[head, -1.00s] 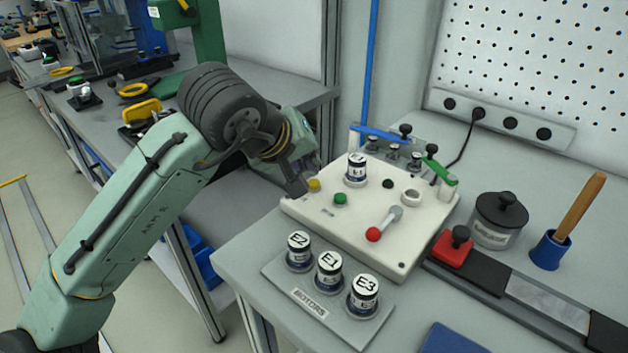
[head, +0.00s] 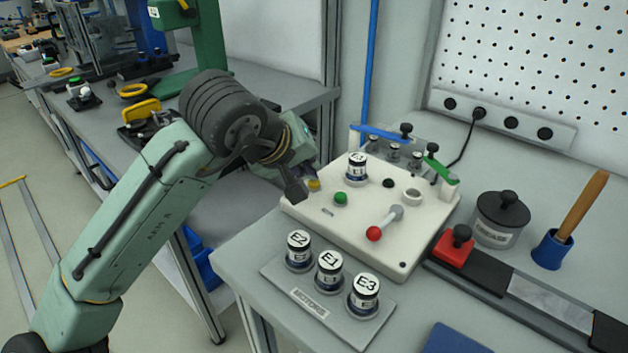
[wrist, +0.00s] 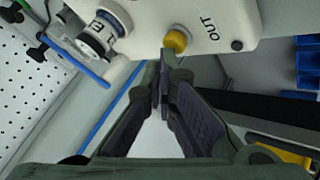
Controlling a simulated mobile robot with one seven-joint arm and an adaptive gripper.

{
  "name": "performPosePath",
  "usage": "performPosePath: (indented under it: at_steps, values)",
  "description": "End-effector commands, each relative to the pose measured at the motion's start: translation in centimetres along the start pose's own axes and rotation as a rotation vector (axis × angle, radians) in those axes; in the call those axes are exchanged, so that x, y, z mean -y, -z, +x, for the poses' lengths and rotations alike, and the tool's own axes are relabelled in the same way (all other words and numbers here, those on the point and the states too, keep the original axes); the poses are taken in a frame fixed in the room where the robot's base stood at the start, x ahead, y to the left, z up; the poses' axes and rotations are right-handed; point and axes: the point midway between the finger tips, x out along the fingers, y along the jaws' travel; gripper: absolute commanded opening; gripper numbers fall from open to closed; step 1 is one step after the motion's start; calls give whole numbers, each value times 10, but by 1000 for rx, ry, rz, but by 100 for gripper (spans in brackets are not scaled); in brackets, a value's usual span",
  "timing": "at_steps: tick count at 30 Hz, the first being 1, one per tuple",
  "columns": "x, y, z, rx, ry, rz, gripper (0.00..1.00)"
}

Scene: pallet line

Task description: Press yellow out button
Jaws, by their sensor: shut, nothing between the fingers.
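The yellow button (head: 314,185) sits on the left edge area of the white control box (head: 335,239). In the wrist view the yellow button (wrist: 176,40) stands out from the box face, beside the printed word OUT. My gripper (head: 297,192) is shut and empty, just left of the button in the head view. In the wrist view my gripper's fingertips (wrist: 165,65) are right by the button; I cannot tell whether they touch it. A green button (head: 340,199) is on the box to the right of the yellow one.
The box also carries a motor labelled E1 (head: 356,169), a red-knobbed lever (head: 374,233) and a white ring (head: 411,197). A tray (head: 312,303) with motors E2, E1 and E3 stands in front. A grease pot (head: 497,222) is at the right.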

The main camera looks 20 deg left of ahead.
Motion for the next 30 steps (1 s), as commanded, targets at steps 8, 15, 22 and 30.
performPosePath:
  at_steps: [8, 15, 22, 30]
  values:
    - [2, -2, 3, 0, -1, 0, 0]
    - [3, -4, 5, 0, 0, 1, 0]
    - [4, -4, 6, 1, 0, 1, 0]
    - [3, -4, 5, 2, 0, 1, 0]
